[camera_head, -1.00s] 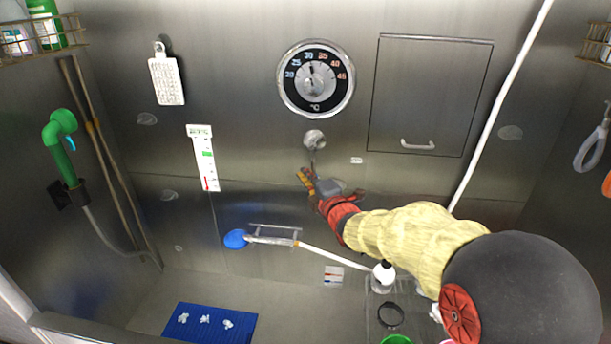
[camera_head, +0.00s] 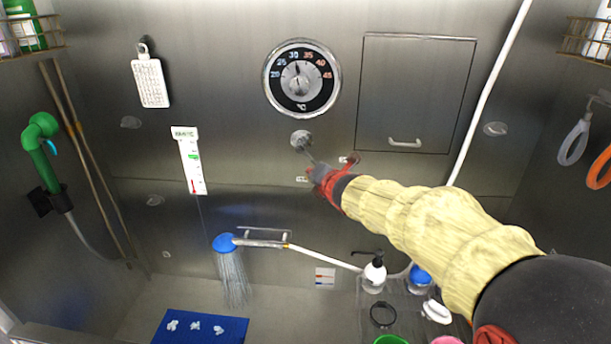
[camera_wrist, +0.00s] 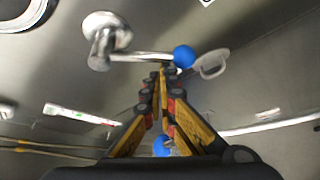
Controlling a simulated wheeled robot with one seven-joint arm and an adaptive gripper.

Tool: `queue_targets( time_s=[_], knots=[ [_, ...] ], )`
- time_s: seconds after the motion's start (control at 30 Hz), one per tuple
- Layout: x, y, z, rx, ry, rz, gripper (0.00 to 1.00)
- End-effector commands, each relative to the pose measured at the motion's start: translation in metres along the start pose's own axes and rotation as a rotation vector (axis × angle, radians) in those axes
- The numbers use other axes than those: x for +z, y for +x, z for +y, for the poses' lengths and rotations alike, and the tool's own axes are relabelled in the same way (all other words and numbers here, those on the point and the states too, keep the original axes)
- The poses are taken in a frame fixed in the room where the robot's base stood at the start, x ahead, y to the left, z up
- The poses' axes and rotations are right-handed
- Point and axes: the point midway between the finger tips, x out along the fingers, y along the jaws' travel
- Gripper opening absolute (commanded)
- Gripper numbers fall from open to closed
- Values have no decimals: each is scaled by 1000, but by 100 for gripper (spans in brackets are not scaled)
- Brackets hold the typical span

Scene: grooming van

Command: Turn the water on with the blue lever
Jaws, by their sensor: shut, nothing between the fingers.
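The lever is a metal arm on a round wall mount (camera_head: 302,139), slanting down to the right in the head view. In the wrist view its arm (camera_wrist: 145,56) ends in a blue ball (camera_wrist: 184,56). My gripper (camera_wrist: 162,74) is shut and empty, its tips close to the lever near the ball; I cannot tell if they touch. In the head view my gripper (camera_head: 316,172) hides the ball. Water streams from the blue shower head (camera_head: 224,243) at the lower left.
A temperature dial (camera_head: 301,78) is above the lever, and a panel with a handle (camera_head: 405,143) is to its right. Below stand a soap pump (camera_head: 374,275) and several small items. A blue mat (camera_head: 203,328) lies at the lower left.

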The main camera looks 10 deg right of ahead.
Motion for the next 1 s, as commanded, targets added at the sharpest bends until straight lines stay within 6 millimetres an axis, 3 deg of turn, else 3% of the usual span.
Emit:
queue_targets(
  time_s=[0.5,1.0],
  knots=[
    [27,-16,2,-209,-358,0,0],
    [34,-20,2,-279,-476,-1,0]
  ],
)
